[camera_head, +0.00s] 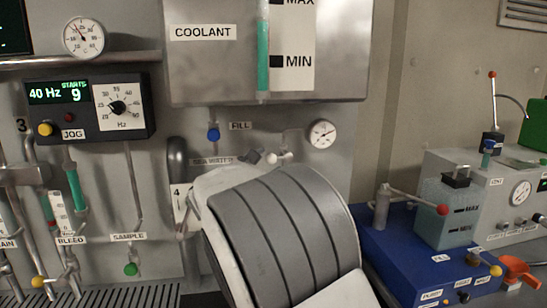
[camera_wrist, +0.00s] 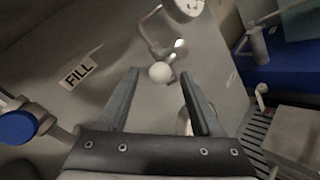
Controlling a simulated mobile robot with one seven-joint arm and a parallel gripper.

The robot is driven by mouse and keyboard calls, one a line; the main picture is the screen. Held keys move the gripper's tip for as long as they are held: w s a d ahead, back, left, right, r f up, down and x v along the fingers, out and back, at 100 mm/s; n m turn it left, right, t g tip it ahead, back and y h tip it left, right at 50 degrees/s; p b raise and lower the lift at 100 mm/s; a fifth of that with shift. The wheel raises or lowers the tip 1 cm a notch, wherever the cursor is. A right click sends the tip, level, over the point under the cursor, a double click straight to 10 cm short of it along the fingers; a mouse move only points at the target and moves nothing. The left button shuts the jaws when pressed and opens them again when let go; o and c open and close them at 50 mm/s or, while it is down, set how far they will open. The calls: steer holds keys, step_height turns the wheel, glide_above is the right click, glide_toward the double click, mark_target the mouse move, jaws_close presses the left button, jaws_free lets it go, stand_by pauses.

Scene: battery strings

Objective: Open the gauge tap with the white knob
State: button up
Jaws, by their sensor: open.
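The gauge tap's white knob (camera_wrist: 160,72) is a small round ball on a short metal lever, below the pressure gauge (camera_wrist: 190,5) in the wrist view. In the head view the knob (camera_head: 287,157) shows just above my grey arm, and the gauge (camera_head: 322,134) is above it to the right. My gripper (camera_wrist: 160,74) is open, with its two dark fingers reaching toward the tap. The knob appears between the fingertips in the picture, with clear gaps on both sides. I cannot tell its depth relative to the tips. My arm hides much of the gripper in the head view.
A blue knob (camera_wrist: 17,127) beside the FILL label (camera_wrist: 77,76) is to the left of my gripper. The coolant tank (camera_head: 215,65) hangs above. A blue unit (camera_head: 400,255) with a red-tipped lever (camera_head: 441,209) stands at right.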

steer(key=shift+x, duration=1.35)
jaws_close()
